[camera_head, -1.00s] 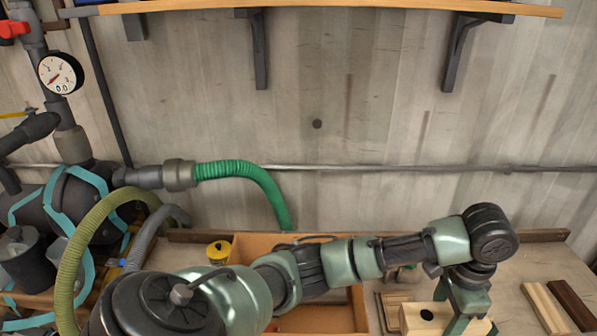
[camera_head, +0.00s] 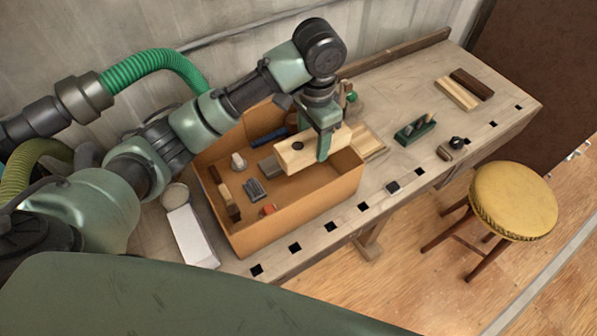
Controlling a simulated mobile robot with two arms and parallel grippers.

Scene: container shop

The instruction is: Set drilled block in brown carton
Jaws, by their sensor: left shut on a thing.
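The drilled block (camera_head: 298,156) is a pale wooden block with a dark round hole in its face. My left gripper (camera_head: 324,150) is shut on it, with a finger across its right part. The brown carton (camera_head: 300,211) is an open box on the workbench, with several small things inside. In the picture the block is over the right part of the carton's opening, near the right wall. I cannot tell how high above the carton floor it is. My right gripper is not in view.
On the workbench (camera_head: 400,165), a green holder (camera_head: 415,130) and two wood strips (camera_head: 457,93) lie to the right. A white box (camera_head: 191,236) stands left of the carton. A yellow stool (camera_head: 513,199) is in front of the bench. Bare bench shows right of the carton.

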